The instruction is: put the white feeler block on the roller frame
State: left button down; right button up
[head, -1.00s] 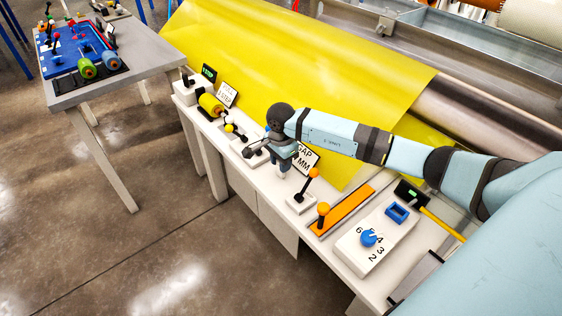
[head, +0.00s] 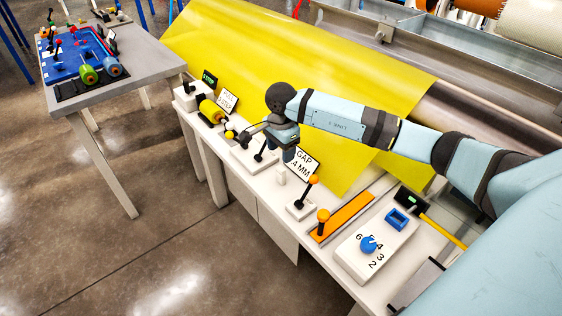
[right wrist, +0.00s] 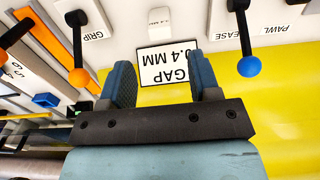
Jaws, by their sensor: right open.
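The white feeler block (head: 281,174) is small and upright on the white bench, in front of the "GAP 0.4 MM" sign (head: 302,164). It also shows in the right wrist view (right wrist: 159,18), beyond the sign (right wrist: 164,64). My right gripper (head: 287,154) is open and empty, above the bench by the sign. In the right wrist view its two fingers (right wrist: 162,82) are apart, with the sign between them and the block beyond their tips. A grey metal frame (head: 455,62) and steel roller (head: 480,122) lie behind the bench; I cannot tell which part is the roller frame. My left gripper is not visible.
A black lever with an orange knob (head: 314,179) stands right of the block. A blue-knobbed lever (right wrist: 249,66) stands on its other side. A yellow sheet (head: 290,60) slopes behind the bench. An orange strip (head: 345,212) and dial box (head: 368,245) lie farther right.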

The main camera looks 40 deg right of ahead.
aim_at(281, 169)
notch_tip(281, 169, up, 4)
jog(key=shift+r, duration=0.15)
jog(key=shift+s+a, duration=0.1)
dwell(0.5)
